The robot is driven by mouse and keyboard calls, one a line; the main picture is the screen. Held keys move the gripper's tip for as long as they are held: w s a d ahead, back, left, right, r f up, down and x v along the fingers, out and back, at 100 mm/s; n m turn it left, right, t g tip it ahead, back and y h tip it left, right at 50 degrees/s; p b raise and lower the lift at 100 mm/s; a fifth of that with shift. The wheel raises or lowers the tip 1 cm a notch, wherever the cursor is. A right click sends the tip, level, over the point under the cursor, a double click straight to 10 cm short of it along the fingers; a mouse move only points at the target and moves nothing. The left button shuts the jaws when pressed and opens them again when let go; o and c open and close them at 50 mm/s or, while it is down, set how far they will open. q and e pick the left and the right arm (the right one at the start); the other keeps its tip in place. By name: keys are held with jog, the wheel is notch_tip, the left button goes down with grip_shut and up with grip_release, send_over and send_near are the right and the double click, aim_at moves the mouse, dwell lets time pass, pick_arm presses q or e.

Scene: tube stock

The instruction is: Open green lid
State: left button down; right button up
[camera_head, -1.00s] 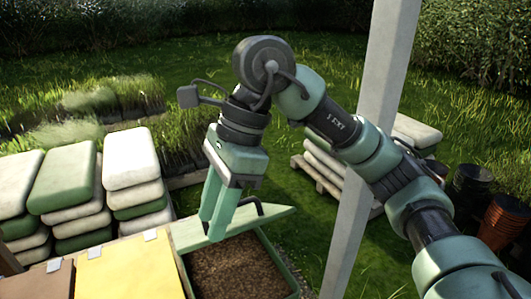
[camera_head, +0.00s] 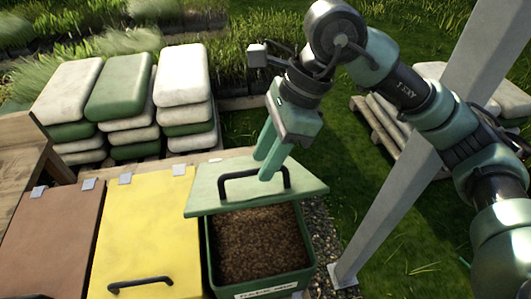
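The green lid (camera_head: 305,188) is on the green bin (camera_head: 305,262), raised and tilted, with dark brown soil showing beneath it. A black bar handle (camera_head: 240,174) is on the lid. My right gripper (camera_head: 264,169) comes down from the upper right with its two green fingers at the lid, close to the handle. A narrow gap shows between the fingers. I cannot tell whether they hold the handle. My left gripper is not in view.
A yellow lid (camera_head: 150,235) and a brown lid (camera_head: 52,240) are shut at left. Stacked white and green sacks (camera_head: 118,88) stand behind. A grey post (camera_head: 410,165) rises right of the bin, near my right arm. More sacks lie on a pallet (camera_head: 378,128).

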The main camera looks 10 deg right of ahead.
jog(key=shift+a+f, duration=0.2)
jog(key=shift+f, duration=0.1)
jog(key=shift+s, duration=0.1)
grip_shut()
dwell(1.2)
